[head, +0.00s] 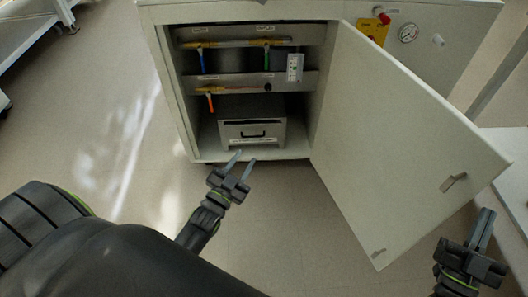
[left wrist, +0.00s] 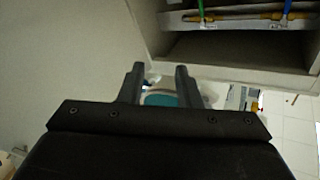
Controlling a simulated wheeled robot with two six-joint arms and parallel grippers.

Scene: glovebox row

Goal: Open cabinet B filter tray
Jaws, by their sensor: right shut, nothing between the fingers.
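The cabinet (head: 172,75) stands open. At its bottom sits a grey filter tray housing (head: 275,104) with a drawer-like front (head: 230,130), a dark handle (head: 253,134) and a label strip below. The front looks closed. My left gripper (head: 244,157) is open and empty, just in front of and below the tray front, apart from the handle. In the left wrist view its two fingers (left wrist: 159,72) are spread, with the cabinet interior (left wrist: 235,48) at upper right. My right gripper (head: 484,212) is shut and empty at the far right, beyond the door.
The cabinet door (head: 395,140) is swung wide to the right, with a handle (head: 453,182) near its edge. Floor at left is clear.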

